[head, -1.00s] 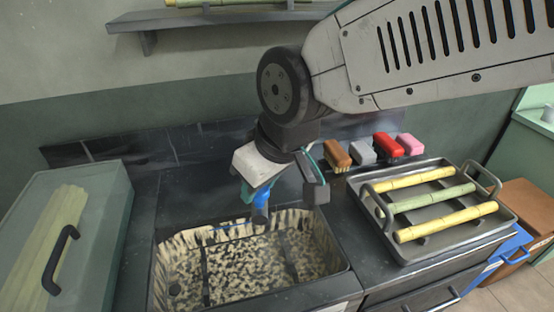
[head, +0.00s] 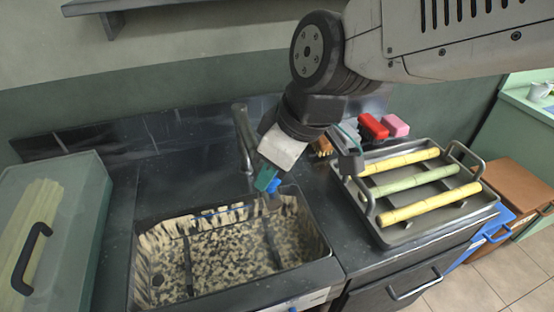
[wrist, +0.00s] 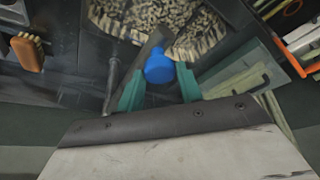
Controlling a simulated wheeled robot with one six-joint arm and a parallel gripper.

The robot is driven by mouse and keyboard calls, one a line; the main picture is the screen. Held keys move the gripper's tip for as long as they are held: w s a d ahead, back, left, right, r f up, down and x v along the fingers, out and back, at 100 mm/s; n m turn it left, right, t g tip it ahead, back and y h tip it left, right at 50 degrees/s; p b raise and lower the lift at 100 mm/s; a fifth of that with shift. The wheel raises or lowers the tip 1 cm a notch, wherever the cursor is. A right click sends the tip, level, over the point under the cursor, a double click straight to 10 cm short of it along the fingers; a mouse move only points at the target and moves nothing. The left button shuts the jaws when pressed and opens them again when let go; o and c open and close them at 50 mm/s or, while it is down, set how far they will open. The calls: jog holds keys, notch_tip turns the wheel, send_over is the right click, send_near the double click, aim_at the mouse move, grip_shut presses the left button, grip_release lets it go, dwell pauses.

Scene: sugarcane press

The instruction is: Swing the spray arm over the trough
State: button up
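The trough (head: 318,262) is a dark basin with a pale, mottled inside; it also shows at the top of the wrist view (wrist: 190,52). A grey upright pipe (head: 243,140), which looks like part of the spray arm, stands behind its back rim. My gripper (head: 270,183) is over the trough's back right part. In the wrist view, its teal fingers (wrist: 160,80) sit on both sides of a round blue knob (wrist: 158,68) and appear shut on it. A grey bar (wrist: 150,48) runs behind the knob. How knob, bar and pipe join is hidden.
A grey tray (head: 404,240) with three cane sticks stands to the right. Brushes, including a red one (head: 373,126), stand behind it. A lidded box (head: 75,190) with a dark handle is at the left. A shelf (head: 150,8) is above.

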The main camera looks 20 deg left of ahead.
jog(key=shift+o, duration=1.4)
jog(key=v, duration=0.7)
jog(key=shift+r, duration=0.4)
jog(key=shift+d, duration=0.15)
